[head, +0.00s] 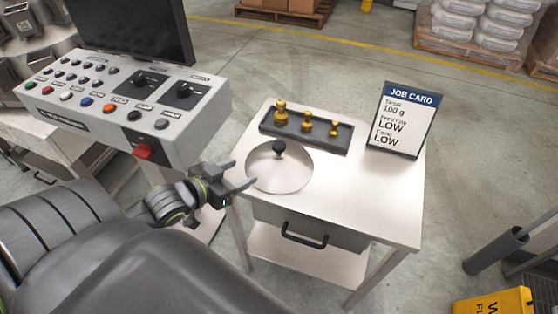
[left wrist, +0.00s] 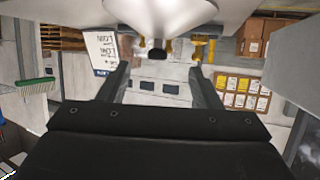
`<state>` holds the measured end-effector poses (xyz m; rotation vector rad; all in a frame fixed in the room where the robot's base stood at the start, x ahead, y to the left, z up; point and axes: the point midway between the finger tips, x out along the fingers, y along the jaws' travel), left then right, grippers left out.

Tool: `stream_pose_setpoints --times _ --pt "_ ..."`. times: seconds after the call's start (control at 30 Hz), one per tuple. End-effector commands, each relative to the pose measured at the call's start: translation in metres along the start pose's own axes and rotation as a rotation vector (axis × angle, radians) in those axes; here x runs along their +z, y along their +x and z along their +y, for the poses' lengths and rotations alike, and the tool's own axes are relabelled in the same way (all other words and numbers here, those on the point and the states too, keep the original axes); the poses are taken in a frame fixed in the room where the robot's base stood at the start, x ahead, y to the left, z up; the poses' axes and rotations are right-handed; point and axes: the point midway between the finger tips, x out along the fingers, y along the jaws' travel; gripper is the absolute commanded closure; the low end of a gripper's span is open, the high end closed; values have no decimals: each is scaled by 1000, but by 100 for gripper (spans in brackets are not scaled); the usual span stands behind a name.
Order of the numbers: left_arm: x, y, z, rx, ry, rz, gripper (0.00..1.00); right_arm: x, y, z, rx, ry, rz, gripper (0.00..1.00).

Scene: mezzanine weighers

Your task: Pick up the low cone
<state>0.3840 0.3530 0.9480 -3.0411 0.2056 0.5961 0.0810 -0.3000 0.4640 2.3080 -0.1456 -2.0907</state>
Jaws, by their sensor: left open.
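The low cone (head: 280,170) is a shallow, pale metal cone with a black ball knob (head: 279,147) on top. It sits on the left part of the small steel table. My right gripper is not in view.
A dark tray (head: 340,147) with brass weights stands behind the cone on the steel table (head: 370,205). A job card (head: 400,120) stands at the table's right. A control panel (head: 120,100) with a screen is at the left. The table's front right is clear.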

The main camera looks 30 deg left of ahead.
Motion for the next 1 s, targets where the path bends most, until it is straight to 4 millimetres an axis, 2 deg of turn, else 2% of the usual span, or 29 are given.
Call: stream_pose_setpoints --times 0.17,0.43,0.73,1.0 --pt "-10 8 0 23 -5 42 42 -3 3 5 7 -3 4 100" --pt "-12 53 2 23 -7 42 42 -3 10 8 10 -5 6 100" --pt "-15 105 2 22 -6 39 42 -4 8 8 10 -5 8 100" --pt "-16 124 3 23 -3 38 42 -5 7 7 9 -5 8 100"
